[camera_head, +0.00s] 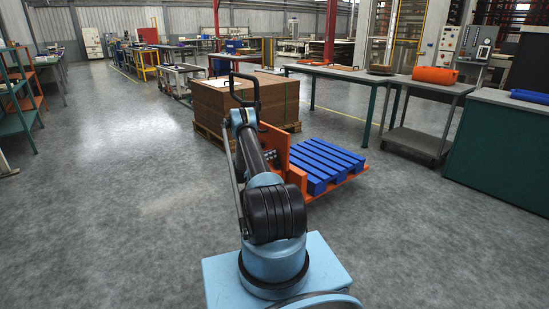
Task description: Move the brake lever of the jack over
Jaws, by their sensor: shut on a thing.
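The jack (275,148) is orange and stands in the middle of the view. A blue slatted pallet (325,162) lies on its forks. The jack's black loop handle (244,77) rises above the end of my arm. My gripper (243,106) is at the base of this loop, shut on the brake lever. My arm's wrist covers most of the jaws and the contact. The lever is too small and too hidden to tell its angle.
A stack of brown cardboard (222,103) on a wooden pallet stands just behind the jack. Grey tables (340,73) and a dark green cabinet (500,150) stand to the right. Green shelves (15,105) stand at the left. The floor to the left is clear.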

